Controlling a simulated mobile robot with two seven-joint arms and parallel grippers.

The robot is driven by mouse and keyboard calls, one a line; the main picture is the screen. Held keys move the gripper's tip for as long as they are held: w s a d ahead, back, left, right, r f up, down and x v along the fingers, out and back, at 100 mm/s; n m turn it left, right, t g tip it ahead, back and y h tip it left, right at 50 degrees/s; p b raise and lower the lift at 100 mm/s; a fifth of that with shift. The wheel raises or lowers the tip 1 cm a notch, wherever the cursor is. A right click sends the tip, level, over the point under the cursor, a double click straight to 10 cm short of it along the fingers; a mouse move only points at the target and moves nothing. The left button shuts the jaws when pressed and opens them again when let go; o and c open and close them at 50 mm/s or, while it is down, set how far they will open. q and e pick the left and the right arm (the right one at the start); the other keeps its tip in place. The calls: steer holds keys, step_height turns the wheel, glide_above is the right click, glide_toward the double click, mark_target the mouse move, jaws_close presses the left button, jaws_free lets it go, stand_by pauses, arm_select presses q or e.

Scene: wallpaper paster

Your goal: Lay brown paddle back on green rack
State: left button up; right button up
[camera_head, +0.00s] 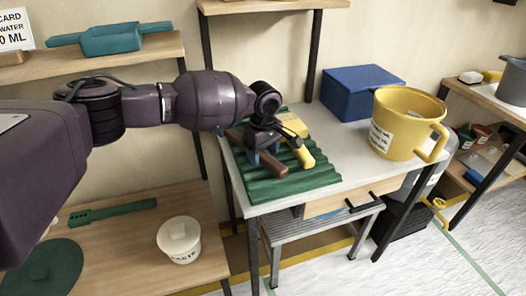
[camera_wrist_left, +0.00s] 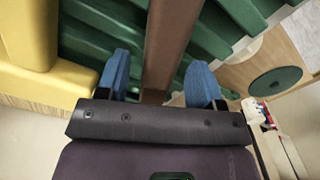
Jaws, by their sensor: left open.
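The green rack (camera_head: 315,182) is a ridged board on the left part of the grey-topped table. The brown paddle (camera_head: 273,165) lies over the rack's ridges, its handle end towards the front; my arm hides part of it. In the left wrist view its brown bar (camera_wrist_left: 170,40) passes between the two blue fingertips. My left gripper (camera_head: 262,150) is open at the paddle, one finger on each side, with visible gaps in the left wrist view (camera_wrist_left: 157,70). A yellow paddle (camera_head: 302,155) lies beside it on the rack. My right gripper is not in view.
A blue box (camera_head: 358,92) and a yellow bucket (camera_head: 405,125) stand on the table right of the rack. A lower wooden shelf at left holds a white tub (camera_head: 180,240) and a green paddle (camera_head: 110,210). The table's front middle is clear.

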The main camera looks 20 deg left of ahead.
arm_select(q)
steer(key=shift+r, duration=0.15)
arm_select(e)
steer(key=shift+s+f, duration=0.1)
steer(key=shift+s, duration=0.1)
arm_select(q)
step_height(320, 180, up, 8)
steer(key=shift+f+p, duration=0.1)
steer(key=shift+p, duration=1.1)
step_height(320, 180, up, 4)
steer(key=shift+r+p, duration=0.1)
steer(key=shift+p, duration=0.45)
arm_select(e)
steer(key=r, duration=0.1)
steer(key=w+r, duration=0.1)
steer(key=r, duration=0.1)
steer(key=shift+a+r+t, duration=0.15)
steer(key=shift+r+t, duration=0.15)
